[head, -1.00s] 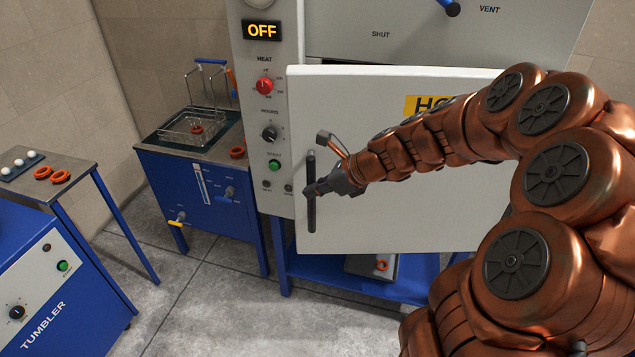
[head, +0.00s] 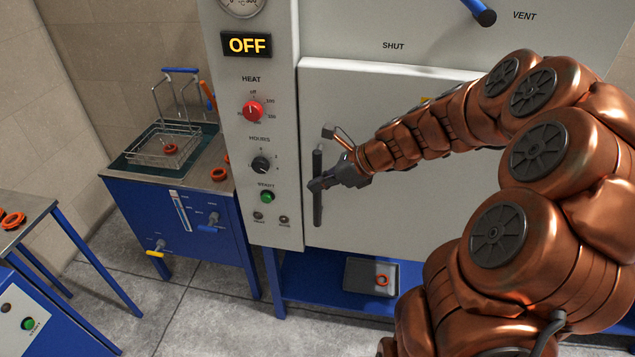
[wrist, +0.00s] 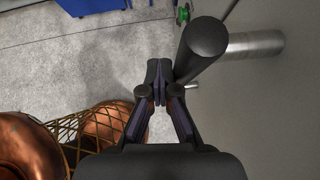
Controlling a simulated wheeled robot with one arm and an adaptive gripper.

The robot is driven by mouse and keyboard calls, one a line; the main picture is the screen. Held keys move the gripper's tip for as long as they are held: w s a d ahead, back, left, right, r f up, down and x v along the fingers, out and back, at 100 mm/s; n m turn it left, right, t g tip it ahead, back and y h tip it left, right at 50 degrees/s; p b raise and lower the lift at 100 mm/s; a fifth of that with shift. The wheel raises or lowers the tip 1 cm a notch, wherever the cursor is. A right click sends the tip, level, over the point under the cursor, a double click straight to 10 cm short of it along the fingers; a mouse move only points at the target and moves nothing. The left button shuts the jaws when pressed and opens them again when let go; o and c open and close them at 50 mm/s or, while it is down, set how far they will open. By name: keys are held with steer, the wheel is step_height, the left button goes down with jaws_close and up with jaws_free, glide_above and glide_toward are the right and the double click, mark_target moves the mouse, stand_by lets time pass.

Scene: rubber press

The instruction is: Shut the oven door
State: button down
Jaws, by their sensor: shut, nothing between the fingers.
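The oven door (head: 400,225) is a large pale grey panel on the oven front. In the head view it lies flush, or nearly so, with the frame beside the control panel; a small gap cannot be ruled out. Its black vertical handle (head: 318,205) is at its left edge and also shows in the wrist view (wrist: 207,45). My gripper (head: 316,186) is at the handle, its fingers shut and empty. In the wrist view the fingertips (wrist: 158,72) are together just left of the handle, close to or touching it, not around it.
The control panel (head: 257,150) with an OFF display, red knob and green button stands left of the door. A blue tank (head: 180,220) with a wire basket (head: 160,148) is farther left. A grey tray (head: 360,278) with an orange ring lies on the blue shelf below.

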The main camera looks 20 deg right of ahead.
steer(key=shift+r, duration=0.15)
steer(key=s+a+r+b, duration=0.1)
steer(key=s+a+r, duration=0.1)
steer(key=s, duration=0.3)
steer(key=s+a+r+b, duration=0.1)
steer(key=s+a+r, duration=0.1)
steer(key=s+r, duration=0.2)
steer(key=shift+s+a+r+b, duration=0.2)
steer(key=shift+s+a+b, duration=0.15)
steer(key=shift+s, duration=0.4)
steer(key=s+a+f+n+g+h, duration=0.2)
steer(key=s+a+f+n+g, duration=0.35)
steer(key=s+n, duration=0.5)
steer(key=s+d+f+n+g+h, duration=0.2)
steer(key=s+n+h, duration=0.3)
steer(key=s+n, duration=0.5)
steer(key=d+f+n, duration=0.1)
steer(key=n, duration=0.4)
steer(key=shift+s+d+f+n, duration=0.15)
steer(key=shift+s+f+n, duration=0.05)
steer(key=shift+s+n, duration=0.15)
steer(key=shift+g, duration=0.25)
